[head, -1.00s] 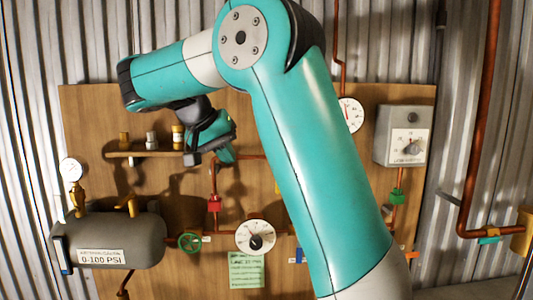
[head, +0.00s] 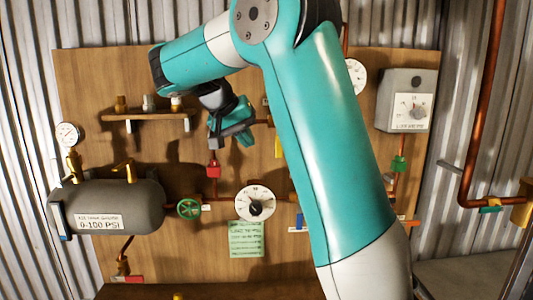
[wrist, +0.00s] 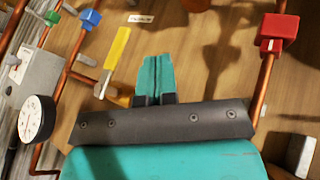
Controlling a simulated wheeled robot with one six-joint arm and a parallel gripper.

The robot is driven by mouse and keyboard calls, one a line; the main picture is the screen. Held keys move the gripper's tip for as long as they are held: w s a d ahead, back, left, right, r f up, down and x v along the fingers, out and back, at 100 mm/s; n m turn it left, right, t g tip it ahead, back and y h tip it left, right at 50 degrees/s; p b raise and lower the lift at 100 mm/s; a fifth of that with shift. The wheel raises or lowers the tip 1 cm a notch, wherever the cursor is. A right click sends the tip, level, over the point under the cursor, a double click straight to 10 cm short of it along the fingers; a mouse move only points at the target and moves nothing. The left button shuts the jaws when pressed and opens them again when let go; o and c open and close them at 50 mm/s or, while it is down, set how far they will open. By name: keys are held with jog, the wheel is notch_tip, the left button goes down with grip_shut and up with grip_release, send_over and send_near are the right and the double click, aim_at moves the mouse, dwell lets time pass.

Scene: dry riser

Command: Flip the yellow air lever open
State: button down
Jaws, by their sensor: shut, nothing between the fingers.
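The yellow lever (wrist: 117,48) shows in the wrist view as a flat yellow handle on a pale metal fitting, just left of my fingers. A gap shows between its handle and the fingers; I cannot tell whether they touch the fitting below. My gripper (wrist: 157,60) is shut and empty, its two teal fingers pressed together in front of the wooden board. In the head view my gripper (head: 245,138) is in front of the board, below the small shelf. A small yellow piece (head: 278,147) beside my arm is probably the same lever, partly hidden by the arm.
A red block (wrist: 280,32) on a copper pipe is right of my gripper in the wrist view. A blue block (wrist: 90,19), a green block (wrist: 52,18) and a dial gauge (wrist: 36,118) are at left. A grey tank (head: 110,207) and green handwheel (head: 188,208) sit lower left.

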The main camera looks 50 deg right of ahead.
jog(key=shift+s+d+f+p, duration=0.2)
jog(key=shift+s+d+f, duration=0.15)
jog(key=shift+s+d, duration=0.55)
jog(key=shift+s+d+f+p, duration=0.15)
jog(key=shift+s+d+f, duration=0.15)
jog(key=shift+s+d, duration=0.55)
jog(key=shift+d, duration=0.1)
